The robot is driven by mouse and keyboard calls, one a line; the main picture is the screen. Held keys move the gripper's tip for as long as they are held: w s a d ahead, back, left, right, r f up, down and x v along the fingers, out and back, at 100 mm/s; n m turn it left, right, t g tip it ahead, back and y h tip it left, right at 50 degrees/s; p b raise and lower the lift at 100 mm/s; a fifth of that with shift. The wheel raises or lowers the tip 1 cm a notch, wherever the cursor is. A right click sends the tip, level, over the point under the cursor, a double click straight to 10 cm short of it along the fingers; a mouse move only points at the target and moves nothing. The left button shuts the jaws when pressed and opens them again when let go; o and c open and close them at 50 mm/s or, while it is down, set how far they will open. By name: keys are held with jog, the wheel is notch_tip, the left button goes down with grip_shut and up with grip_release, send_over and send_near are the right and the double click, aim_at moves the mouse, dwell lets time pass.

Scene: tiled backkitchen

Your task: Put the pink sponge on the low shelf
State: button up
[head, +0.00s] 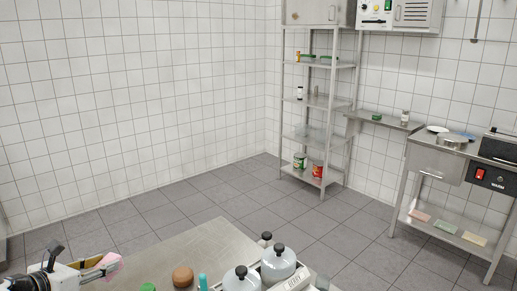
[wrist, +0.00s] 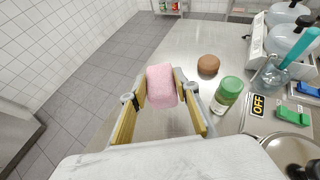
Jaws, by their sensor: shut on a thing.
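The pink sponge (wrist: 162,86) is held between the fingertips of my gripper (wrist: 162,92) in the wrist view, above the near left end of a steel table (wrist: 225,45). In the head view my gripper (head: 100,267) is at the lower left, shut on the pink sponge (head: 112,264). Two low shelves show in the head view. One is the bottom shelf (head: 315,179) of the tall steel rack, with tins on it. The other is the lower shelf (head: 408,217) of the right-hand steel table, with flat coloured pieces on it. I cannot tell which one the task names.
On the near table stand a brown round thing (wrist: 208,65), a green-capped jar (wrist: 228,90), white kettle-like pots (head: 278,263) and a lidded pan (wrist: 290,150). Open tiled floor (head: 180,204) lies between this table and the rack.

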jog(key=w+d+r+m+h, duration=0.1)
jog(key=w+d+r, duration=0.1)
jog(key=w+d, duration=0.45)
jog(key=w+d+r, duration=0.2)
jog(key=w+d, duration=0.1)
jog(key=d, duration=0.7)
jog(key=w+d+r+m+h, duration=0.1)
jog(key=w+d, duration=0.4)
jog(key=d, duration=0.3)
jog(key=s+d+f, duration=0.2)
jog(key=d, duration=1.1)
jog(key=s+d+f, duration=0.1)
jog(key=s+d, duration=0.1)
jog(key=d, duration=1.1)
jog(key=s+d+f+n, duration=0.1)
jog(key=s+d+f, duration=0.5)
jog(key=s+d, duration=0.3)
jog(key=shift+s+d+y, duration=0.4)
jog(key=shift+d, duration=0.25)
jog(key=shift+r, duration=0.1)
